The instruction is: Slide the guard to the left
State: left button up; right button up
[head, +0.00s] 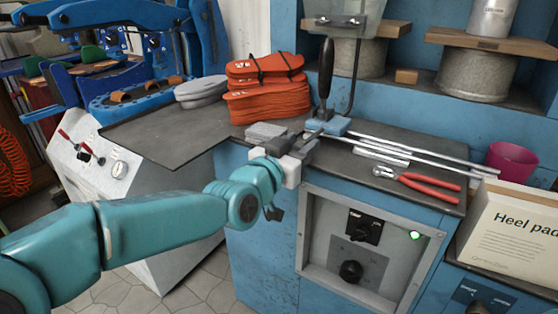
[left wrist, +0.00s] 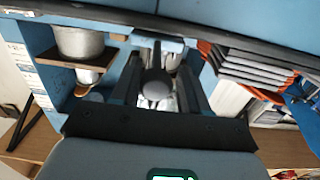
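The guard (head: 345,9) looks to be the clear panel at the top of the head view, with two dark knobs on its lower edge. A bent dark rod runs down from it to the bench. My left gripper (head: 306,140) is at the bench's front edge, low and to the left of the guard, apart from it. In the left wrist view, its two dark fingers (left wrist: 160,66) are spread. A round grey knob (left wrist: 153,83) shows between them; I cannot tell whether they touch it. My right gripper is not in view.
A black-handled lever (head: 326,68) stands on a blue block just beyond my gripper. Orange soles (head: 268,88) are stacked behind left. Metal rods (head: 410,152) and red pliers (head: 420,181) lie at right. A heel pad box (head: 510,225) and pink cup (head: 512,160) stand farther right.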

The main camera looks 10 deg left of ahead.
pick_arm(q)
jog(key=p+v, duration=0.1)
jog(key=v, duration=1.4)
jog(key=shift+r, duration=0.1)
